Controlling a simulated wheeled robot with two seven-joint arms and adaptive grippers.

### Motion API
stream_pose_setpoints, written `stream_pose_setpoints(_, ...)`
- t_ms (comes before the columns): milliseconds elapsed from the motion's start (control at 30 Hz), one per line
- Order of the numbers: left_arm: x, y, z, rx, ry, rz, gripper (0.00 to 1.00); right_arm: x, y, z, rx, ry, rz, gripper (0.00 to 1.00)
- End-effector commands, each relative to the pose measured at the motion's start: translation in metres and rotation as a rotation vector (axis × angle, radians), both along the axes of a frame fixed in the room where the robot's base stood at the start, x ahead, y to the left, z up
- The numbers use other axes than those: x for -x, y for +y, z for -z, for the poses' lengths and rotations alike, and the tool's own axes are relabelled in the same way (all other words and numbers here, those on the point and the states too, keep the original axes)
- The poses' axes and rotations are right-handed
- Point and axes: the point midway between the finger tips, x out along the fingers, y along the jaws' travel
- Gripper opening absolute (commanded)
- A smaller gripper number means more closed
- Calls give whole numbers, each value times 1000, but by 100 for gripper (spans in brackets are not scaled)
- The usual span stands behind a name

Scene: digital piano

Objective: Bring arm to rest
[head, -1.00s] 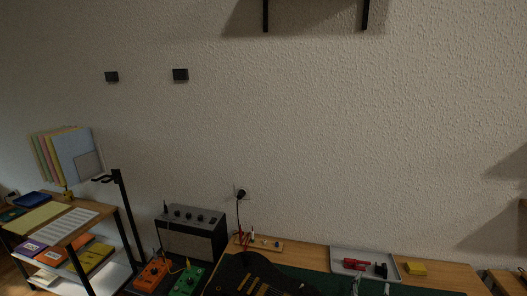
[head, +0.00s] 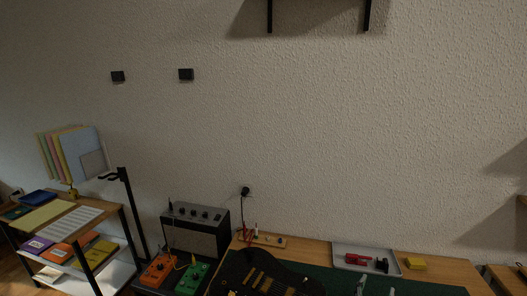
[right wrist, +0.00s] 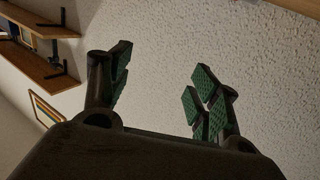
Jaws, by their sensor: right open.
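My right gripper (right wrist: 160,95) shows in the right wrist view. Its two fingers with green pads stand wide apart, and nothing is between them. Neither gripper can be made out in the head view, and my left gripper is not seen.
An amplifier (head: 195,232), pedals and a shelf cart (head: 95,198) stand left. Wall shelves (right wrist: 40,55) show in the wrist view.

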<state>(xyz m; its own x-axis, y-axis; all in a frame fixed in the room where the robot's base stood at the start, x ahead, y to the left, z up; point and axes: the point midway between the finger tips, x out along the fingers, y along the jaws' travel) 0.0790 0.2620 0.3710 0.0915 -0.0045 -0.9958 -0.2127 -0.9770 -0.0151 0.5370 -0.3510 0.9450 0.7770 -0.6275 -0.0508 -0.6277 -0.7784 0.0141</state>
Motion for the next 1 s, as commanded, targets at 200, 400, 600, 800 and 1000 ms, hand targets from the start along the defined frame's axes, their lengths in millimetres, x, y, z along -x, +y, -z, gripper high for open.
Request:
stream_pose_setpoints(200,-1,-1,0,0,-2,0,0,11,-7,3,-18,49,33,62)
stream_pose_setpoints(400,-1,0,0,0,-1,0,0,28,-16,9,-52,137,74,62)
stream_pose_setpoints(600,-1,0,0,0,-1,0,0,51,-19,21,-104,273,97,62)
stream_pose_setpoints(800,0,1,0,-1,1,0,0,73,-14,34,-157,426,82,62)
stream_pose_setpoints(1000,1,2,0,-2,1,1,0,95,-1,45,-210,586,25,62)
